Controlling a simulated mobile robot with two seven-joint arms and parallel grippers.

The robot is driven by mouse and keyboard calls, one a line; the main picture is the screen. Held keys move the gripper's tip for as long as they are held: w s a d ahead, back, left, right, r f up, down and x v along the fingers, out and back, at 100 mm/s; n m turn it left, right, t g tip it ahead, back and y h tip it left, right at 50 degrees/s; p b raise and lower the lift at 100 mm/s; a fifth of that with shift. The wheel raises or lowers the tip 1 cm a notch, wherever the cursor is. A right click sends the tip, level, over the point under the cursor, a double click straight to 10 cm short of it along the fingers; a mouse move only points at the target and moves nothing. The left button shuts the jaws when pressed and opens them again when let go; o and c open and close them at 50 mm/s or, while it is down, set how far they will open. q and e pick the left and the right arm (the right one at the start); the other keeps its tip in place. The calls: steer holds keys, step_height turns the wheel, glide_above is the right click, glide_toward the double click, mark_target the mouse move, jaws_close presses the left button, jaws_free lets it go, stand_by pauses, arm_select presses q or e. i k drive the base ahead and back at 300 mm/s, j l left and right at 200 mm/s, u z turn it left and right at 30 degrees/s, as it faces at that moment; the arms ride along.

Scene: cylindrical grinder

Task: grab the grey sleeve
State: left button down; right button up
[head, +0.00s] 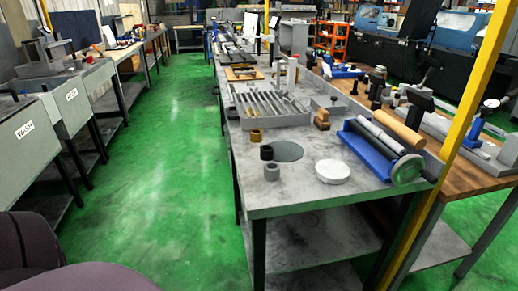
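The grey sleeve (272,171) is a short grey cylinder standing upright near the front left edge of the grey-topped bench (300,199). A black sleeve (266,153) stands just behind it, and a brass-coloured sleeve (256,136) stands farther back along the same edge. Neither of my grippers is in view.
A white disc (332,171) and a dark flat disc (287,151) lie right of the sleeves. A blue rack (366,152) with rollers stands at the right. A yellow post (463,110) rises at the right. The green floor (165,190) left of the bench is clear.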

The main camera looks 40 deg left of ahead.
mark_target(272, 171)
steer(key=l+u, duration=0.15)
steer(key=u, duration=0.25)
steer(key=i+l+u, duration=0.1)
steer(key=u, duration=0.3)
steer(key=l+u, duration=0.15)
steer(key=u, duration=0.3)
